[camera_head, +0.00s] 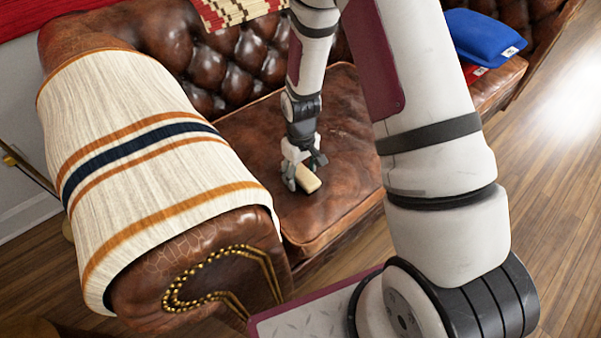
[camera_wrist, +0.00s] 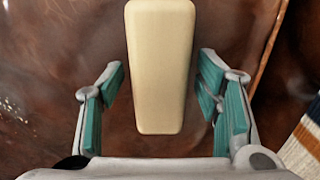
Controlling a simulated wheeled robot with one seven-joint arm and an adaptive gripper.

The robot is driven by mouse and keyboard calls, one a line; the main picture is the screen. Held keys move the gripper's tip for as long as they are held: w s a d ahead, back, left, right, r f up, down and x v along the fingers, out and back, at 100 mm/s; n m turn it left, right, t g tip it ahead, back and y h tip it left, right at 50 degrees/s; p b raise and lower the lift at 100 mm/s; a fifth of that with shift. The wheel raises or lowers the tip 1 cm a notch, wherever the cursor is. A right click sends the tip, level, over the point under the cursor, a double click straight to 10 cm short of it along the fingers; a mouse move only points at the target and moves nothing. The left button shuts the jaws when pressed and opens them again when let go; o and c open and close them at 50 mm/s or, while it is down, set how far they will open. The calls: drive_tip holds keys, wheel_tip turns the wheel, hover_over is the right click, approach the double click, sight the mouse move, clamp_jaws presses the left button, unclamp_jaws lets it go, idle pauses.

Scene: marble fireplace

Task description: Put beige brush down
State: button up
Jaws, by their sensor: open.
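The beige brush (camera_head: 307,179) is a pale block on the brown leather sofa seat (camera_head: 335,215). In the wrist view the brush (camera_wrist: 160,70) runs lengthwise between the teal-padded fingers of my gripper (camera_wrist: 163,105). There is a gap on each side of it, so the fingers are open and apart from it. In the head view my gripper (camera_head: 305,175) is low over the seat, right at the brush. Whether the brush lies fully flat on the leather is hard to tell.
The sofa's left arm carries a striped cream blanket (camera_head: 130,150). The tufted backrest (camera_head: 215,65) rises behind the seat. A blue cushion (camera_head: 482,37) lies further right on the sofa. The seat around the brush is clear, and its front edge drops to the wooden floor (camera_head: 545,165).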

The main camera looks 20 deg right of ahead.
wheel_tip(320, 180, up, 12)
drive_tip(key=p, duration=0.4)
wheel_tip(320, 180, up, 11)
hover_over(301, 171)
drive_tip(key=s, duration=0.5)
drive_tip(key=s+r+m, duration=0.3)
drive_tip(key=s+r, duration=1.1)
drive_tip(key=s, duration=0.1)
drive_tip(key=s+r, duration=0.2)
drive_tip(key=s, duration=1)
drive_tip(key=shift+s+a+m, duration=0.25)
drive_tip(key=shift+m, duration=0.05)
drive_tip(key=shift+w, duration=0.1)
drive_tip(key=shift+w+d+f, duration=0.1)
drive_tip(key=shift+w, duration=0.15)
